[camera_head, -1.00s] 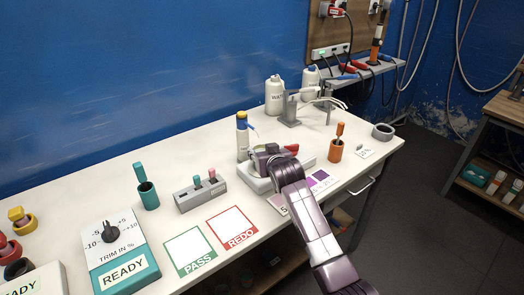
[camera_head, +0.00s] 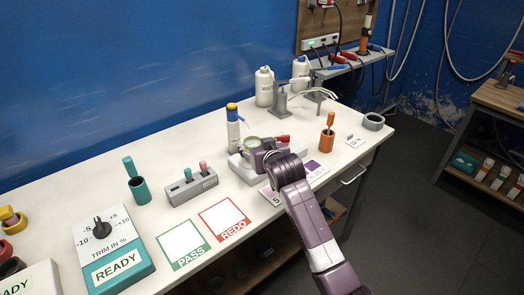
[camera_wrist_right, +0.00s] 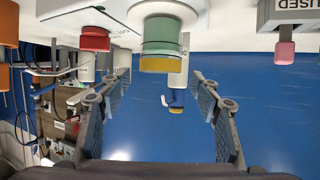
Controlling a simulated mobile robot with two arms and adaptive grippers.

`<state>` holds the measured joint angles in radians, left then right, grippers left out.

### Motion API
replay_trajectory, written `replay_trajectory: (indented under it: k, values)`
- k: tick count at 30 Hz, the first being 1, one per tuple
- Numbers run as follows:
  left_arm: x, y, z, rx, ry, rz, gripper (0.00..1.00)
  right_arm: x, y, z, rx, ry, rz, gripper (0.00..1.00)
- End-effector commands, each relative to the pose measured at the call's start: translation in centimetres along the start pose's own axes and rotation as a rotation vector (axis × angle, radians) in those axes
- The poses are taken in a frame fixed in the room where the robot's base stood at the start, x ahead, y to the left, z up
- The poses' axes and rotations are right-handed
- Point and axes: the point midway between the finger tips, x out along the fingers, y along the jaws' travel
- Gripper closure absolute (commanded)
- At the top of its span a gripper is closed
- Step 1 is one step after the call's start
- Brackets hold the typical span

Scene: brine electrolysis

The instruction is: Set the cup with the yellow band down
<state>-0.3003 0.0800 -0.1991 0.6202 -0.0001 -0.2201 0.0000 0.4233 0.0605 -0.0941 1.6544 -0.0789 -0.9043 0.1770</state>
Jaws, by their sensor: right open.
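The cup with the yellow band (camera_wrist_right: 162,38) is pale green with a yellow edge. It stands on the white plate of a low device (camera_head: 244,170), which carries a red part at its right. In the head view the cup (camera_head: 251,142) shows only partly behind my right gripper (camera_head: 264,152). The right wrist view is upside down. There my right gripper (camera_wrist_right: 160,84) is open, with one finger on each side of the cup line and a gap to both. How deep the cup sits between the fingers is unclear. My left gripper is not in view.
A bottle with a yellow and blue cap (camera_head: 233,128) stands close behind the device. A grey block with coloured pegs (camera_head: 191,188) is to the left, an orange holder (camera_head: 327,142) to the right. PASS (camera_head: 184,246) and REDO (camera_head: 225,219) cards lie clear in front.

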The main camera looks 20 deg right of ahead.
Motion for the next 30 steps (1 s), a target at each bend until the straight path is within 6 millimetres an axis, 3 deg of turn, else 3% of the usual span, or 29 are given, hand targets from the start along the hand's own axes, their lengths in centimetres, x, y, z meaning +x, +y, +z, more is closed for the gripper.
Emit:
replay_trajectory:
  k: [6, 12, 30]
  values:
    - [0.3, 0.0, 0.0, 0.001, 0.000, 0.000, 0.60, -3.8, 0.0, 0.1, 0.001, 0.001, 0.000, 0.42]
    - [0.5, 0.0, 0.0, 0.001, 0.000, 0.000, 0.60, -6.1, 0.0, 0.0, 0.001, 0.001, 0.000, 0.42]
    - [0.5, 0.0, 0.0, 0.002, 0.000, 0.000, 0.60, -6.9, 0.0, 0.0, 0.000, -0.001, 0.000, 0.42]
